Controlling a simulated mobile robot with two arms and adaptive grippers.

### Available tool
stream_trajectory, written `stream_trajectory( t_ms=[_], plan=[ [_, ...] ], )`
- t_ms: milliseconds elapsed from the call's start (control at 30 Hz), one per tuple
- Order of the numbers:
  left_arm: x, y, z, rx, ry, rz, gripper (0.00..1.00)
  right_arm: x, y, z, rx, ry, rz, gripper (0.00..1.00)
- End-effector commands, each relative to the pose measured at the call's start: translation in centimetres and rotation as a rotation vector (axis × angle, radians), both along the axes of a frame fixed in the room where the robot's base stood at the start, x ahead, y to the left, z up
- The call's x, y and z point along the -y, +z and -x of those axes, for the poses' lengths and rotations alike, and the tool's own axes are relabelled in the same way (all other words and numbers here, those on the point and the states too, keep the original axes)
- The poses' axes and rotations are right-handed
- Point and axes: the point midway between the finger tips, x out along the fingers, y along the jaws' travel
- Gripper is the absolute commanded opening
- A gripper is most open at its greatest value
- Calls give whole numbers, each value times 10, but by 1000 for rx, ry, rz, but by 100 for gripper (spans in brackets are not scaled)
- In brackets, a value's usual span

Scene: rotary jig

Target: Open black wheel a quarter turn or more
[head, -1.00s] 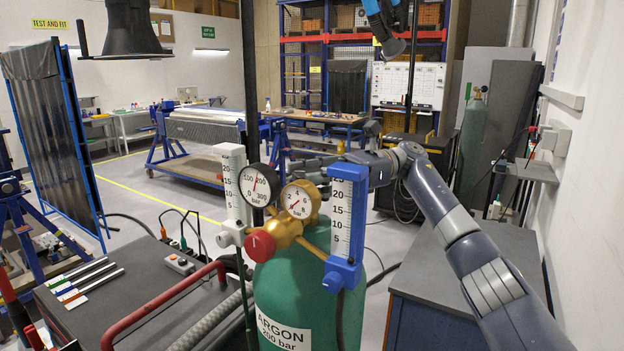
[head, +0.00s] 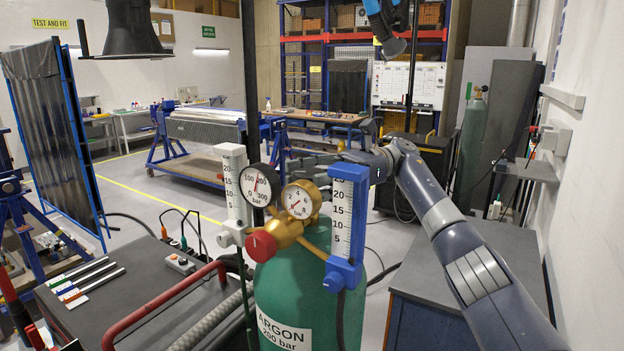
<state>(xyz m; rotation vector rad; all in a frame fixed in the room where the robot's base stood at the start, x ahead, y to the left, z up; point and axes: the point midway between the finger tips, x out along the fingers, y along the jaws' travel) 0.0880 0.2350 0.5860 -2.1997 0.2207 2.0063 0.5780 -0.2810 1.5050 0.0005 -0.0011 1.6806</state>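A green argon cylinder (head: 305,285) stands in front of me with a brass regulator (head: 285,229) on its top. The regulator carries two round gauges, a red knob (head: 262,246), a white flow tube (head: 234,190) and a blue flow tube (head: 342,225). I cannot make out a black wheel; it may be hidden behind the gauges. My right gripper (head: 312,162) reaches in from the right behind the regulator, with its fingers pointing left. The gauges and blue tube partly cover it, so its opening and any contact are unclear. My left gripper is out of view.
A dark bench (head: 145,310) with a red tubular handle (head: 165,305) and several colour-tipped rods stands at the left. A grey-topped cabinet (head: 415,285) is at the right, below my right arm. A blue-framed dark screen (head: 50,140) stands at the far left. Open floor lies behind.

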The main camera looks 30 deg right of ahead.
Motion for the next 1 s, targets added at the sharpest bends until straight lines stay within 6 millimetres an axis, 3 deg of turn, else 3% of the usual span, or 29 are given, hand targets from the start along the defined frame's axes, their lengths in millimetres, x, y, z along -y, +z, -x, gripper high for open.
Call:
stream_trajectory(
  t_ms=[367, 800, 1000],
  plan=[
    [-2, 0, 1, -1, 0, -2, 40, 0, 5, 0, 1, 0, 0, 67],
    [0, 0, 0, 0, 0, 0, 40, -1, 81, 0, 3, 1, 0, 67],
    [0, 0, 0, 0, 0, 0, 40, 0, 97, 0, 0, 0, 1, 67]
  ],
)
